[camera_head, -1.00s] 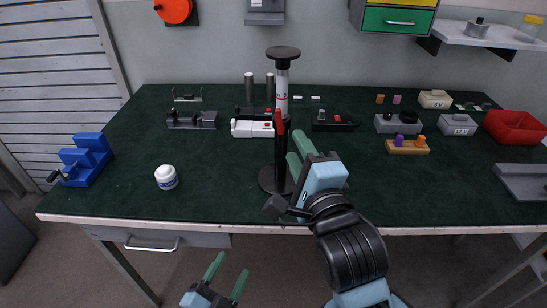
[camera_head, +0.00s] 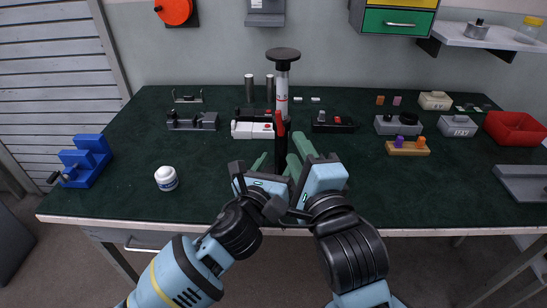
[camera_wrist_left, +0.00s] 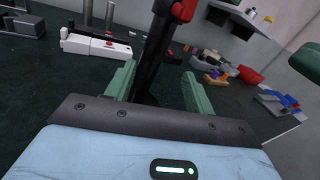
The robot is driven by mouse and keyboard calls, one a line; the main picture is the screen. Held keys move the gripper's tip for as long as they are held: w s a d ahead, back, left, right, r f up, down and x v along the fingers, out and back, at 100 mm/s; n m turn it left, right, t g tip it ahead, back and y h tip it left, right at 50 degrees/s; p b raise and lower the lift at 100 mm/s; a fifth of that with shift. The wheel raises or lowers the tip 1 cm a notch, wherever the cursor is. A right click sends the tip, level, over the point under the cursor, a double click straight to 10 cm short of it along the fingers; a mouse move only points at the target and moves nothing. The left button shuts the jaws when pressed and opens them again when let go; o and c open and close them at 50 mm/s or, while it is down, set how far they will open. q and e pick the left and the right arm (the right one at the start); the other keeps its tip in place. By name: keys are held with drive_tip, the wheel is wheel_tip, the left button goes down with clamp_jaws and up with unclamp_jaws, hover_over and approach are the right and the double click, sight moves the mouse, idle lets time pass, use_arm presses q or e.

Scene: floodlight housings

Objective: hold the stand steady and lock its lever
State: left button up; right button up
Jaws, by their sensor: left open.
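The stand has a black lower post (camera_head: 281,152), a white marked upper column (camera_head: 282,90) and a round black top (camera_head: 283,54). It stands upright near the table's front middle; my grippers hide its base. Its red lever (camera_head: 279,122) is at the collar and also shows in the left wrist view (camera_wrist_left: 183,10). My left gripper (camera_head: 275,162) is open at the lower post. In the left wrist view the post (camera_wrist_left: 154,60) is between its green fingers (camera_wrist_left: 158,82), with gaps visible. My right gripper (camera_head: 299,154) is just right of the post, its green fingers apart and empty.
A white block with a red button (camera_head: 252,130) and dark fixtures stand behind the stand. A white jar (camera_head: 166,178) and blue stepped holder (camera_head: 87,160) are at the left. A wooden block with pegs (camera_head: 407,148) and red bin (camera_head: 514,127) are at the right.

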sight(284, 138)
use_arm(q)
drive_tip(key=shift+w+a+r+m+y, duration=0.35)
drive_tip(key=shift+w+r+m+y, duration=0.15)
drive_tip(key=shift+m, duration=0.1)
drive_tip(key=shift+w, duration=0.1)
drive_tip(key=shift+x, duration=3.8)
clamp_jaws()
drive_tip(key=shift+c, duration=1.4)
unclamp_jaws()
drive_tip(key=shift+c, duration=0.3)
